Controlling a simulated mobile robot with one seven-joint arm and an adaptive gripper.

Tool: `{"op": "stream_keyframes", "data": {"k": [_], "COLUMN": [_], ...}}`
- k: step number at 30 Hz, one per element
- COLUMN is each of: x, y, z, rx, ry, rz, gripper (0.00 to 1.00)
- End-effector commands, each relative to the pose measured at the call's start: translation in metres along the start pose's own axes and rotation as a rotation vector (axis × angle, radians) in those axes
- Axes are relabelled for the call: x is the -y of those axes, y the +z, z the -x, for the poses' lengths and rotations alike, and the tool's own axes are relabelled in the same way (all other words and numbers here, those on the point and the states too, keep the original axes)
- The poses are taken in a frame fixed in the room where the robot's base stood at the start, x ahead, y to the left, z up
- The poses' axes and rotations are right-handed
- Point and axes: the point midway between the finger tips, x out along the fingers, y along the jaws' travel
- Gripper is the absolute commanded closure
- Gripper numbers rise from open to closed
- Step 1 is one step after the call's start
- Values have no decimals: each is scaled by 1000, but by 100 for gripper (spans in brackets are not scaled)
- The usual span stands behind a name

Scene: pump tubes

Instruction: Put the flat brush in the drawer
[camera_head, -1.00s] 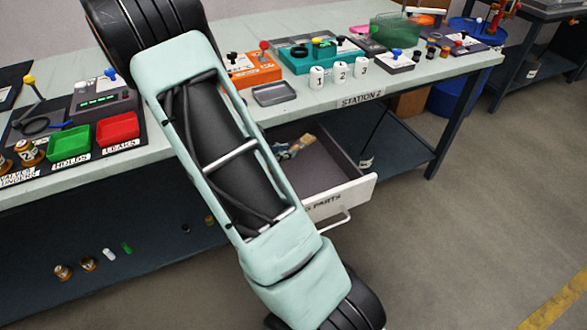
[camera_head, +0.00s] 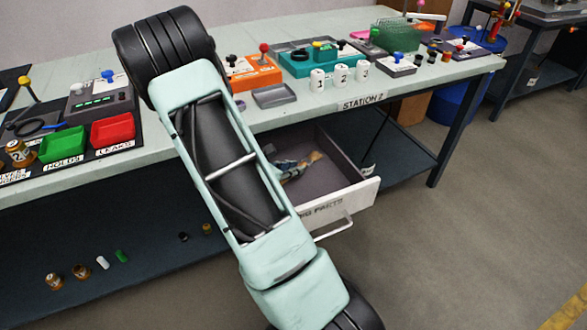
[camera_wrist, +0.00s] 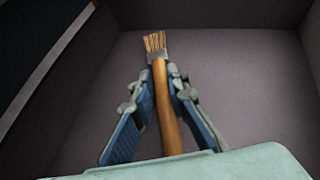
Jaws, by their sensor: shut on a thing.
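The flat brush (camera_wrist: 169,108) has a wooden handle, a metal band and pale brown bristles. In the wrist view it lies between the two fingers of my gripper (camera_wrist: 163,78), which is shut on the handle, with the bristles pointing away. The open drawer (camera_head: 352,199) sticks out under the bench; its bare grey floor (camera_wrist: 235,75) fills the wrist view. In the head view the brush (camera_head: 314,157) and fingertips (camera_head: 291,171) show inside the drawer, partly behind my arm. I cannot tell whether the brush touches the drawer floor.
The bench top holds a grey tray (camera_head: 274,95), numbered white cups (camera_head: 340,75), an orange device (camera_head: 254,73) and green (camera_head: 62,145) and red (camera_head: 112,130) bins. The drawer has free floor around the brush.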

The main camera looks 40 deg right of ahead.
Motion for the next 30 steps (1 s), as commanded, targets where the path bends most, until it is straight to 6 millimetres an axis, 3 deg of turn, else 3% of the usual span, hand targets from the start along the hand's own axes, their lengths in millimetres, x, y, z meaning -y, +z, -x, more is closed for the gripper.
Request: {"op": "stream_keyframes", "data": {"k": [1, 2, 6, 17, 30], "x": [0, 0, 0, 0, -1], "y": [-3, -2, -1, 3, 4], "z": [-2, -1, -1, 2, 90], "rx": [0, 0, 0, 0, -1], "ry": [0, 0, 0, 0, 4], "rz": [0, 0, 0, 0, 1], "gripper": [100, 83, 69, 69, 69]}}
